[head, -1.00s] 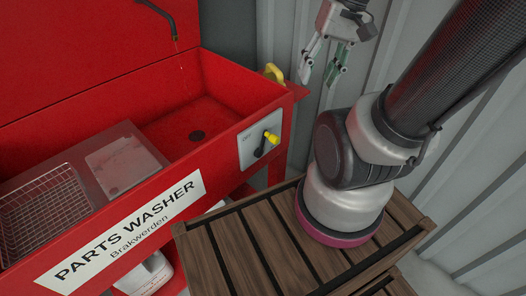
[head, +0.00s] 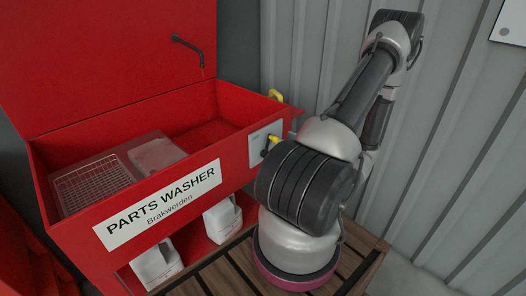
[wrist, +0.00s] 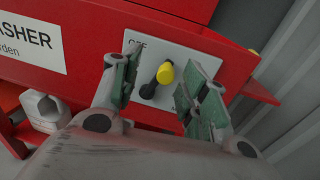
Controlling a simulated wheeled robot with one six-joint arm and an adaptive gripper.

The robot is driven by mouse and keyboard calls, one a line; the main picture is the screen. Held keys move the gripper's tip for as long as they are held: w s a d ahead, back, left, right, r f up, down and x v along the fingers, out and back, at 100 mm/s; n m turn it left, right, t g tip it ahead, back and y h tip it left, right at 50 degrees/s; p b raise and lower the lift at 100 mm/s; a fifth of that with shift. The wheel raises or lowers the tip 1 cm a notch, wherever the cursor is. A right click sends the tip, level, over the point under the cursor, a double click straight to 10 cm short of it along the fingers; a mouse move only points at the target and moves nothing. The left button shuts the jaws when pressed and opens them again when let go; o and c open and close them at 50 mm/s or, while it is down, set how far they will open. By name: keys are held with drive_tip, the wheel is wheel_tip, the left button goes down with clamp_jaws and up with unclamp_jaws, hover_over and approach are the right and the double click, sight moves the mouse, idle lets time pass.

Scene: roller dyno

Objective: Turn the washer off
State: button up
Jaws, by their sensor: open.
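The red parts washer (head: 70,222) stands at the left of the head view with its lid up. On its front panel is a pale switch plate (head: 257,148) with a black lever and yellow knob (head: 273,140), partly hidden behind my arm. In the wrist view the switch's yellow knob (wrist: 165,73) points up and right from its black lever (wrist: 149,90), with part of an "OFF" label (wrist: 137,43) above left. My gripper (wrist: 165,85) is open, its green-padded fingers on either side of the knob in the picture. I cannot tell how far apart they are in depth.
A yellow handle (head: 276,95) sits on the washer's right rim. White jugs (head: 222,220) stand on the shelf below. A wire basket (head: 93,187) lies in the basin. A corrugated wall (head: 440,150) closes off the right side.

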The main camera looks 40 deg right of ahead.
drive_tip(key=w, duration=0.2)
drive_tip(key=w+f+m+h, duration=0.1)
drive_tip(key=w, duration=0.1)
drive_tip(key=w+f+m+h, duration=0.1)
drive_tip(key=w, duration=0.1)
drive_tip(key=shift+w+f+t, duration=0.1)
drive_tip(key=shift+w+t, duration=0.15)
drive_tip(key=shift+t, duration=0.05)
clamp_jaws()
